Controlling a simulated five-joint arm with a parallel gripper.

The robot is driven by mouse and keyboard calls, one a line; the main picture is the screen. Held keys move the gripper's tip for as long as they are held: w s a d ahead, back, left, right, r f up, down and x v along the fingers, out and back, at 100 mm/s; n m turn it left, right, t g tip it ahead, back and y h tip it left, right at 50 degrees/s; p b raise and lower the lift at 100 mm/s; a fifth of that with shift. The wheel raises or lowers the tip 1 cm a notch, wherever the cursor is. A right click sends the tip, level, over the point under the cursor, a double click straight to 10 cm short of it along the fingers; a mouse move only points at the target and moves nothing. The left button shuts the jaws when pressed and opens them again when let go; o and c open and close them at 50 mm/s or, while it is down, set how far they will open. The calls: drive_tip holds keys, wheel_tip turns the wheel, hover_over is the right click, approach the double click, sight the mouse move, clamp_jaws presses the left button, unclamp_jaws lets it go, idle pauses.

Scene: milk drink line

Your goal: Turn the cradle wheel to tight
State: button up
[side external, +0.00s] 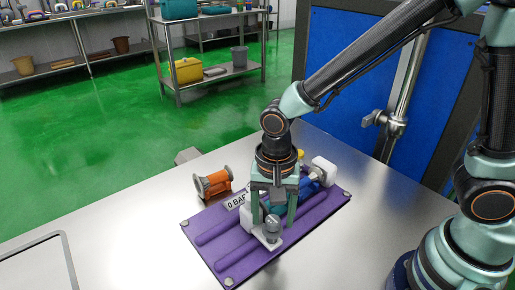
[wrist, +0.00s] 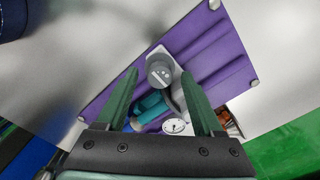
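A grey round knob (wrist: 160,68) with pale marks on top sits on a white block on the purple board (wrist: 216,45); it may be the cradle wheel. In the side view the knob (side external: 272,228) stands near the board's front edge. My gripper (side external: 273,219) points down at the board, and its two green fingers stand apart. In the wrist view my gripper (wrist: 160,73) shows the knob between its fingertips, with a gap on each side. A teal-blue part (wrist: 150,106) and a white dial gauge (wrist: 174,127) lie between the fingers. My gripper hides much of the cradle in the side view.
An orange spool-shaped part (side external: 213,183) stands behind the board's left side. A white block (side external: 324,171) is at the board's right end.

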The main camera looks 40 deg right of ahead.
sight(273, 219)
wheel_tip(273, 219, up, 12)
idle(0.6)
drive_tip(key=d+r+n+t, duration=0.2)
drive_tip(key=d+n, duration=0.2)
drive_tip(key=d, duration=0.4)
drive_tip(key=s+d+r+n+t, duration=0.1)
drive_tip(key=d+n+t, duration=0.2)
drive_tip(key=d+n, duration=0.2)
drive_tip(key=d, duration=0.3)
drive_tip(key=shift+d+r+t, duration=0.2)
drive_tip(key=shift+r+t, duration=0.1)
drive_tip(key=shift+r, duration=0.05)
